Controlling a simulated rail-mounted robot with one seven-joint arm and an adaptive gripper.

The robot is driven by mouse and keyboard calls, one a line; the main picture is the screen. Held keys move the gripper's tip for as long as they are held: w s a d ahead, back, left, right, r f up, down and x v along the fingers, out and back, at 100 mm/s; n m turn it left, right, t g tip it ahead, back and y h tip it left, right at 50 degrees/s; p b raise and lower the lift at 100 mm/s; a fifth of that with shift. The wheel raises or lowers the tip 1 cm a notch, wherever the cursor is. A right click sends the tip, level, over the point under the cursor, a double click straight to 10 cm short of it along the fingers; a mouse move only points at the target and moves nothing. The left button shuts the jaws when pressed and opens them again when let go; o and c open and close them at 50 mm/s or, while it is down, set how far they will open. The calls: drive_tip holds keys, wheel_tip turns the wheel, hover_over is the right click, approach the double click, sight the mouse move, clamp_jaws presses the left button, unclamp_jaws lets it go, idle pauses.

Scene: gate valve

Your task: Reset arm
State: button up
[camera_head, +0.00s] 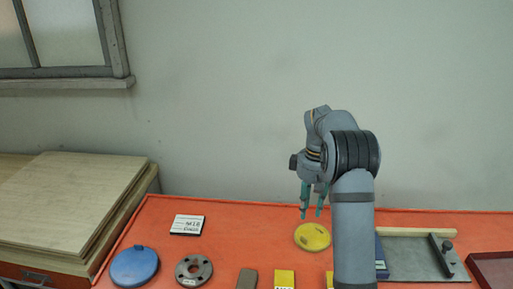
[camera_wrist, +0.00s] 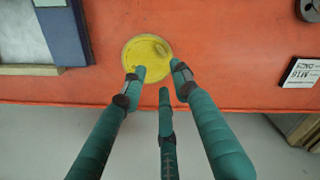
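My gripper (camera_head: 311,212) hangs fingers-down over the back part of the orange table. Its teal fingers are spread open with nothing between them. A round yellow disc (camera_head: 313,237) lies flat on the table just below the fingertips. In the wrist view the yellow disc (camera_wrist: 147,52) shows behind and between the fingertips of my gripper (camera_wrist: 158,76). The fingers appear to be above the disc, though the exact gap is hard to tell. My arm rises in front and hides part of the table to the right of the disc.
On the orange table (camera_head: 230,250) lie a blue round lid (camera_head: 134,266), a grey flange with holes (camera_head: 194,270), a label plate (camera_head: 188,224), a brown block (camera_head: 247,279) and a yellow block (camera_head: 285,279). A grey plate (camera_head: 412,260) with a bar lies right, beside a dark red tray (camera_head: 494,268).

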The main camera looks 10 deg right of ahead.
approach(306, 234)
drive_tip(key=s+f, duration=0.1)
drive_tip(key=f, duration=0.1)
drive_tip(key=s+a+f, duration=0.1)
drive_tip(key=f, duration=0.1)
drive_tip(key=s+f, duration=0.1)
drive_tip(key=f, duration=0.1)
drive_tip(key=shift+a+f+p, duration=0.2)
drive_tip(key=shift+a+p, duration=0.1)
drive_tip(key=shift+p, duration=0.1)
drive_tip(key=shift+w+r+b, duration=0.1)
drive_tip(key=shift+r+b, duration=0.45)
drive_tip(key=shift+r, duration=1.15)
